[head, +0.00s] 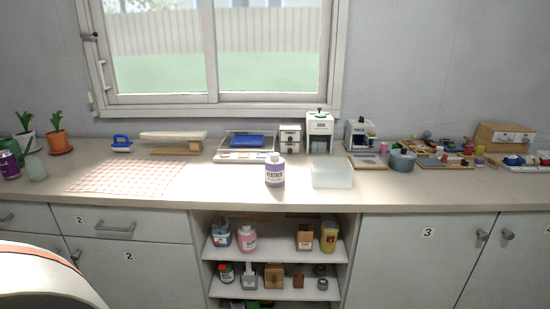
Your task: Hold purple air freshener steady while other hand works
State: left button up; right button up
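A white-capped bottle with a purple label (274,176) stands upright near the front edge of the counter, at the middle. A dark purple can (10,160) stands at the far left end of the counter, partly cut by the frame edge. I cannot tell from the labels which of the two is the air freshener. Neither of my grippers is in view, and nothing is seen touching either container.
A pale translucent tub (332,172) stands just right of the bottle. A checked cloth (125,177) lies flat at left. Potted plants (59,139) stand behind the can. Small items crowd the right end, including a grey-blue pot (402,161). Open shelves (275,256) below hold bottles.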

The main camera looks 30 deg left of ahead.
aim_at(274, 156)
jog(key=i, duration=0.35)
jog(key=i+l+u, duration=0.15)
jog(key=i+u, duration=0.15)
jog(key=i+l+u, duration=0.35)
jog(key=i, duration=0.15)
